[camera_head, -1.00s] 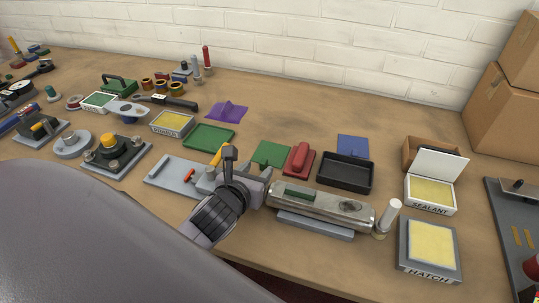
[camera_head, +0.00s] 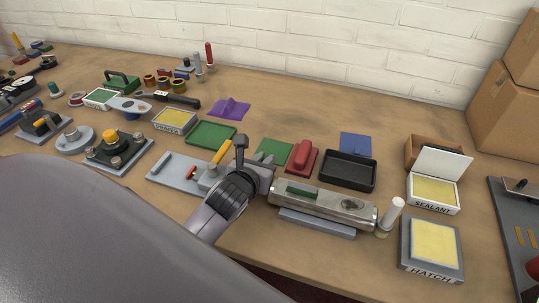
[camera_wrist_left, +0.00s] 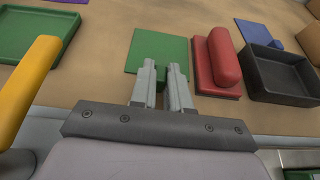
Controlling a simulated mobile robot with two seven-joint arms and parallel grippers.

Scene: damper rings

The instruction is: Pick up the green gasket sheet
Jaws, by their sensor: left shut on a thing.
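The green gasket sheet (camera_head: 276,149) is a flat green square near the middle of the bench, left of the red-handled block. In the left wrist view the sheet (camera_wrist_left: 158,44) lies beyond and partly under my fingertips. My left gripper (camera_head: 263,161) is at the sheet's near edge. In the left wrist view its fingers (camera_wrist_left: 163,75) are close together, shut on a small green upright part of the sheet. The sheet looks flat on the bench; I cannot tell any gap under it. My right gripper is not in view.
A red block (camera_head: 301,158) stands just right of the sheet, with a black tray (camera_head: 348,184) beyond it. A green tray (camera_head: 211,133) is to the left. A yellow lever (camera_head: 221,152) rises close to my gripper's left. A metal cylinder fixture (camera_head: 325,204) lies in front. Bench behind the sheet is clear.

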